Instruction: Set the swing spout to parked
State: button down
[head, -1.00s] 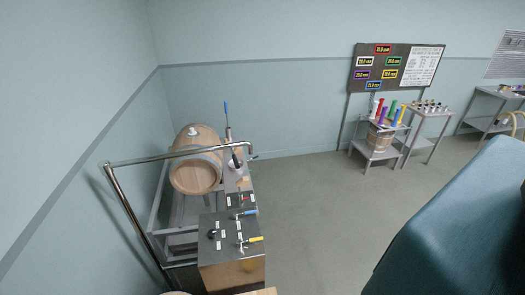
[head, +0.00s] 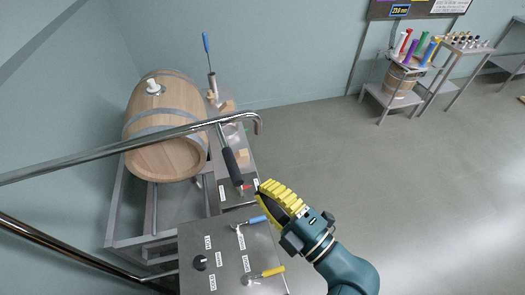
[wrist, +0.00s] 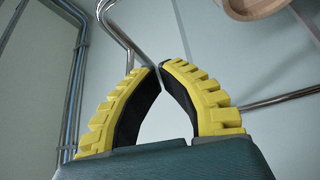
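The swing spout (head: 120,147) is a polished steel pipe. It crosses in front of the barrel and ends in a short downturned tip at the right, over the bench side. A black-gripped handle (head: 232,165) slants down from it near that tip. My gripper (head: 262,188), with yellow-backed fingers, is just right of and below the handle's lower end, apparently apart from it. In the wrist view my gripper's fingertips (wrist: 160,66) meet or nearly meet, with nothing seen between them. Bent steel tubing (wrist: 118,32) shows beyond them. No parked mark is readable.
A wooden barrel (head: 165,160) lies on a steel frame at the left. A steel panel (head: 215,270) below has a black knob, labels and blue and yellow-handled valves close to my arm. A blue-handled rod (head: 206,45) stands behind. Open floor (head: 330,150) lies right.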

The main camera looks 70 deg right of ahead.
jog(key=s+d+g+h, duration=0.1)
jog(key=s+d+h, duration=0.15)
jog(key=s, duration=0.35)
jog(key=h+p, duration=0.1)
jog(key=p, duration=0.9)
send_near(256, 133)
jog(key=shift+n, duration=0.3)
jog(key=x, duration=0.7)
jog(key=shift+r, duration=0.25)
jog(key=shift+w+d+f, duration=0.15)
jog(key=shift+w+d, duration=0.05)
jog(key=shift+w, duration=0.05)
jog(key=shift+b, duration=0.4)
